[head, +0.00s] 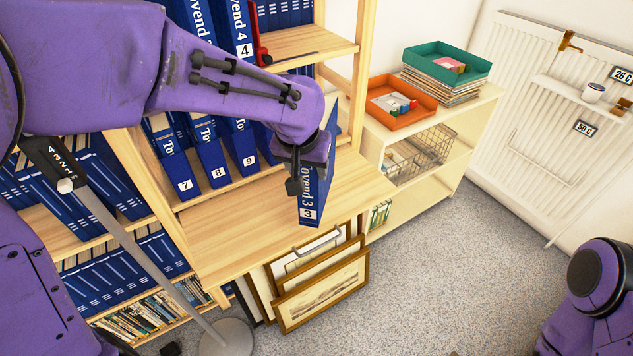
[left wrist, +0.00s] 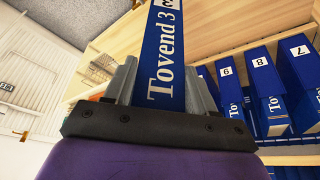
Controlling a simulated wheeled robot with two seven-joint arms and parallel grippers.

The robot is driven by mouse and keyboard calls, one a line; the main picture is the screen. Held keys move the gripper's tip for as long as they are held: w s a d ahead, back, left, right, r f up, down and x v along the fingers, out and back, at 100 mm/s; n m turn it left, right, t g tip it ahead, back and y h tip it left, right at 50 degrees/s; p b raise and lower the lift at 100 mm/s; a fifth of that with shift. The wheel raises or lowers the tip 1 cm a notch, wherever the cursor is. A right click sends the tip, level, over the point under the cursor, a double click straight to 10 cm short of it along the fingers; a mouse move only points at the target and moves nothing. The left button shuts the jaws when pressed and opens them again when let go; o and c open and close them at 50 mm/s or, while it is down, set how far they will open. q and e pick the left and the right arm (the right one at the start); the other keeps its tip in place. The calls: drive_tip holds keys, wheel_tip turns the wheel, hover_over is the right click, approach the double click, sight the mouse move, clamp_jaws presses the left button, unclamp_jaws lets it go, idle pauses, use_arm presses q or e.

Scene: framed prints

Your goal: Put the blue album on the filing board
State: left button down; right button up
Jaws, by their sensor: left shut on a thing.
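The blue album (head: 311,207), a blue binder with "Tovend 3" on its spine, is held upright in my left gripper (head: 301,165). In the left wrist view the album (left wrist: 166,60) stands between the two grey fingers, which close on its sides. The filing board (head: 240,235) is a pale wooden ledge jutting out from the shelf. The album is over the board's right part, near its front edge; I cannot tell whether its foot touches the board. My forearm and gripper hide the album's upper part. My right gripper is out of view.
Blue binders numbered 7 (head: 169,160), 8 (head: 207,155) and 9 (head: 240,147) stand on the shelf behind the board. Framed prints (head: 322,290) lean below its front edge. A low cabinet with an orange tray (head: 400,102) and a green tray (head: 446,60) stands right.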

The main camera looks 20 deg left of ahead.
use_arm(q)
drive_tip(key=w+f+p, duration=0.1)
drive_tip(key=w+f, duration=0.2)
drive_tip(key=w+a+f+p, duration=0.1)
drive_tip(key=w+f+p, duration=0.1)
drive_tip(key=w+f, duration=0.1)
drive_tip(key=w+f+p, duration=0.2)
drive_tip(key=w+f, duration=0.1)
drive_tip(key=shift+a+f, duration=0.2)
drive_tip(key=shift+a, duration=0.2)
drive_tip(key=shift+w+f, duration=0.4)
drive_tip(key=shift+w, duration=0.05)
drive_tip(key=shift+c, duration=2.4)
unclamp_jaws()
drive_tip(key=shift+f, duration=0.15)
drive_tip(key=shift+o, duration=0.6)
drive_tip(key=shift+s, duration=0.1)
drive_tip(key=shift+s+r, duration=0.2)
drive_tip(key=shift+r, duration=0.05)
drive_tip(key=b+v, duration=0.1)
drive_tip(key=v, duration=1)
drive_tip(key=shift+r, duration=0.35)
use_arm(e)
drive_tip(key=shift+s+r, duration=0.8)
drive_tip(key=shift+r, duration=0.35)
